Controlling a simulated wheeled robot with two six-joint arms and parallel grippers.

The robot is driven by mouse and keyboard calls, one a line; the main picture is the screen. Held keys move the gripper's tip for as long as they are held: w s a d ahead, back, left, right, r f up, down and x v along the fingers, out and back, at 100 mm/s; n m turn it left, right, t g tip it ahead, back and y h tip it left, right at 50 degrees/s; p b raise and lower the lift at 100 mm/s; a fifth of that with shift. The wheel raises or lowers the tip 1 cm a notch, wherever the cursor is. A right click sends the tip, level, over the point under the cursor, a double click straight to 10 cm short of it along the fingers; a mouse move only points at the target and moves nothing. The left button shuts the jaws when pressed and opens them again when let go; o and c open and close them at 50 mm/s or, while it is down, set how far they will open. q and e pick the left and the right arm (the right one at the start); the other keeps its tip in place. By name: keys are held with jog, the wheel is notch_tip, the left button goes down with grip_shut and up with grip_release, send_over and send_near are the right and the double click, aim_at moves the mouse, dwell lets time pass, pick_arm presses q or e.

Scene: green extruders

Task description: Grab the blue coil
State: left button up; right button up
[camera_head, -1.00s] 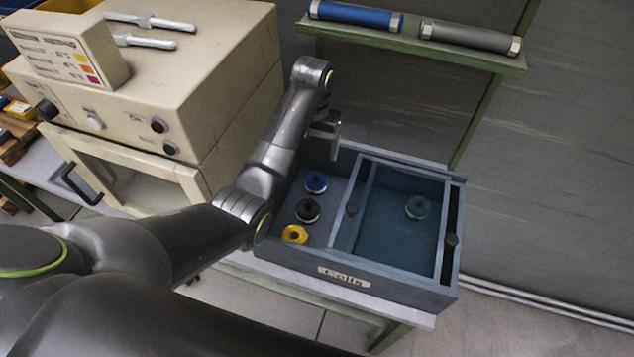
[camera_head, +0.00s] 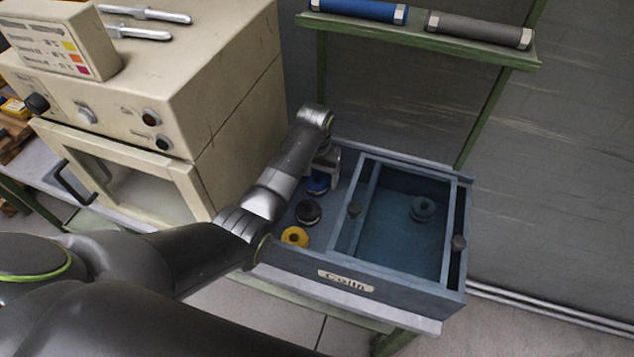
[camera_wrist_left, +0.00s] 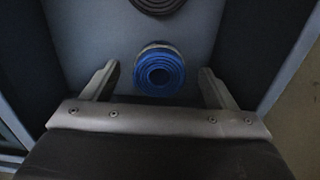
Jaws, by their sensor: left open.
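The blue coil (camera_head: 318,184) lies in the left open compartment of the blue-grey coil box (camera_head: 345,280), at its far end. My left gripper (camera_head: 322,178) is right over the coil and partly hides it in the head view. In the left wrist view the blue coil (camera_wrist_left: 159,70) shows between the two spread fingers of the left gripper (camera_wrist_left: 158,80), with a gap on each side. The gripper is open and empty. My right gripper is not in view.
A black coil (camera_head: 308,212) and a yellow coil (camera_head: 295,237) lie in the same compartment, nearer the front. A dim coil (camera_head: 422,208) shows through the lidded right part. A beige oven (camera_head: 190,90) stands left; a green shelf (camera_head: 420,45) with rolls is behind.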

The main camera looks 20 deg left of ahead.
pick_arm(q)
jog(key=shift+w+f, duration=0.1)
jog(key=shift+f, duration=1.5)
jog(key=c, duration=1.1)
jog(key=shift+r, duration=0.1)
